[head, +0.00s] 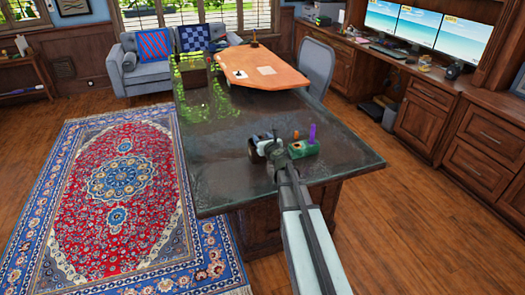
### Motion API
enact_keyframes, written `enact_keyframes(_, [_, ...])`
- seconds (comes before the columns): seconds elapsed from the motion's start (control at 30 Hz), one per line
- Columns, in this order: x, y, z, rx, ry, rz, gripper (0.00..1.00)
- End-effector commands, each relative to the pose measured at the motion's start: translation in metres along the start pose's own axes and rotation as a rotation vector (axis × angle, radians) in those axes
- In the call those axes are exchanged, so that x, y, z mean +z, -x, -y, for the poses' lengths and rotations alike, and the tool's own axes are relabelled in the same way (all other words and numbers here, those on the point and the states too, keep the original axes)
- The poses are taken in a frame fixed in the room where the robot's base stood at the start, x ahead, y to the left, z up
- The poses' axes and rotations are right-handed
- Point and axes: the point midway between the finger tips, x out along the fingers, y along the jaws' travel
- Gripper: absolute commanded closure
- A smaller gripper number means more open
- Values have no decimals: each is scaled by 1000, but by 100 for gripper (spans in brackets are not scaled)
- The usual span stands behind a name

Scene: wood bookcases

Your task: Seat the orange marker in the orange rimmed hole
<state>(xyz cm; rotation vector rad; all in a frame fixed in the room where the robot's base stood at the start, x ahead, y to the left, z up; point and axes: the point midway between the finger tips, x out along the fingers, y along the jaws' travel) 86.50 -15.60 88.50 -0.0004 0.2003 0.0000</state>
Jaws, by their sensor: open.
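A small green block (303,148) lies on the dark glossy tabletop, just right of my arm's end. A short orange marker (296,135) stands up at the block's left back. A taller purple marker (312,133) stands upright beside it on the right. It is too small to tell whether the orange marker is in a hole or behind the block. No orange rim can be made out. My gripper (253,149) is left of the block, low over the tabletop, open, with nothing seen between its fingers. My arm hides the block's left end.
The dark tabletop (225,175) is clear to the left and front. A tan angular board (262,68) with small items lies at its far end. A grey chair (316,66) stands at the far right side. A patterned rug (118,205) covers the floor at left.

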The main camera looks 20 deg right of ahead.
Motion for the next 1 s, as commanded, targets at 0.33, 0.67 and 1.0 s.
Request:
enact_keyframes(0.33, [0,1,0,0,0,0,71])
enact_keyframes(0.67, [0,1,0,0,0,0,100])
enact_keyframes(1.0, [0,1,0,0,0,0,100])
